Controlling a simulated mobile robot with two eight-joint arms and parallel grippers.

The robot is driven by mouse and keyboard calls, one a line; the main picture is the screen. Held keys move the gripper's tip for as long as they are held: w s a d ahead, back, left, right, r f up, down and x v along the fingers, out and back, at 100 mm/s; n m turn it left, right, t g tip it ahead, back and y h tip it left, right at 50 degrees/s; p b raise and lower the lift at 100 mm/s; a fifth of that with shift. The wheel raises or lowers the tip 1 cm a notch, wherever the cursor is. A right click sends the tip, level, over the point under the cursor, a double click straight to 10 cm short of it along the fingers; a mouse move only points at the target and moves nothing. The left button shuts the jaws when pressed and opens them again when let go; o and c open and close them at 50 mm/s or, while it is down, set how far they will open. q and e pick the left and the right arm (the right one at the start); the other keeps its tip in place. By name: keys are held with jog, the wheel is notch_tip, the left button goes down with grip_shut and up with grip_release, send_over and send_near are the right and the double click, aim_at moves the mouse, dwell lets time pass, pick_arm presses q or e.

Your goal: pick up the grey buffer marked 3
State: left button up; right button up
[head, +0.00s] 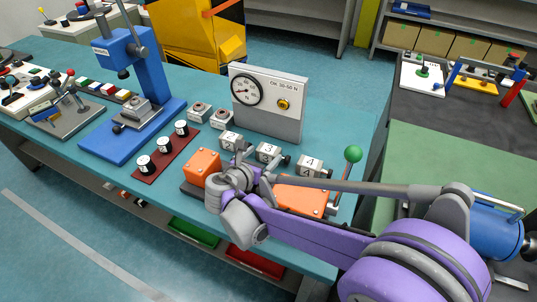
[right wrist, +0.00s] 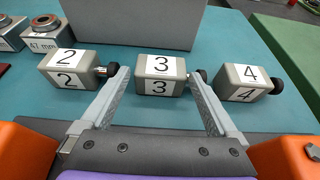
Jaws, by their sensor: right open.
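The grey buffer marked 3 (head: 268,152) stands on the teal bench, between the buffers marked 2 (head: 229,141) and 4 (head: 308,168). In the right wrist view the buffer 3 (right wrist: 160,73) is centred, with a "3" on its top and front and a dark knob on its right side, partly hidden by a finger. My right gripper (right wrist: 158,80) is open and empty. Its fingertips appear one to each side of the buffer 3; I cannot tell whether they reach down beside it. In the head view my right gripper (head: 257,168) is just in front of it. My left gripper is not in view.
Buffer 2 (right wrist: 72,70) and buffer 4 (right wrist: 248,80) stand close on either side. A gauge panel (head: 268,104) rises behind. Orange blocks (head: 202,167) lie near the gripper, and a green-knobbed lever (head: 353,154) stands at right. A blue press (head: 130,60) is at left.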

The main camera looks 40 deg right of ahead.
aim_at(267, 151)
jog(key=x, duration=0.4)
jog(key=shift+w+d, duration=0.1)
jog(key=shift+d, duration=0.1)
jog(key=shift+r, duration=0.15)
jog(key=c, duration=1.4)
